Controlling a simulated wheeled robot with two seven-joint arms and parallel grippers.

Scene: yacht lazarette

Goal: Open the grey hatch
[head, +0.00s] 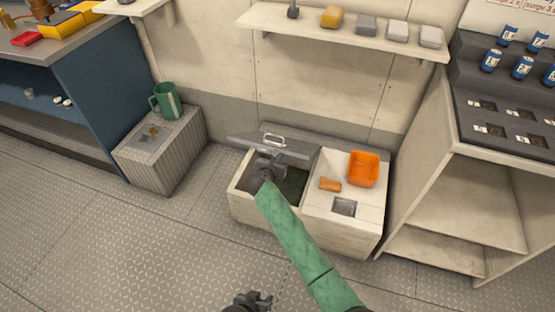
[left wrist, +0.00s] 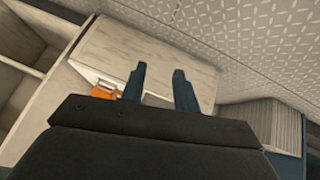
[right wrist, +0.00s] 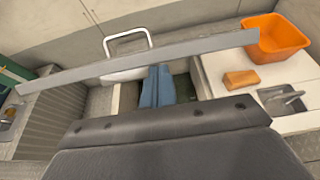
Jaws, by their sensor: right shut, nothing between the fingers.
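The grey hatch (head: 243,141) is a flat lid with a pale handle (head: 273,140) on the white locker (head: 255,207). It stands raised and tilted toward the wall, with the dark locker opening showing below it. In the right wrist view the hatch (right wrist: 205,48) shows nearly edge-on, its handle above. My right gripper (head: 268,166), on the green-sleeved arm, is at the opening. Its shut, empty fingers (right wrist: 156,72) reach to the lid's lower edge; contact is unclear. My left gripper (head: 262,300) is low at the front, away from the locker, its fingers open and empty (left wrist: 158,78).
An orange tub (head: 363,168) and an orange-brown block (head: 330,184) sit on the locker's fixed right top. A ribbed box (head: 180,150) with a green jug (head: 167,100) stands left. A shelf (head: 345,32) hangs above. White shelving (head: 450,200) stands right. The floor in front is clear.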

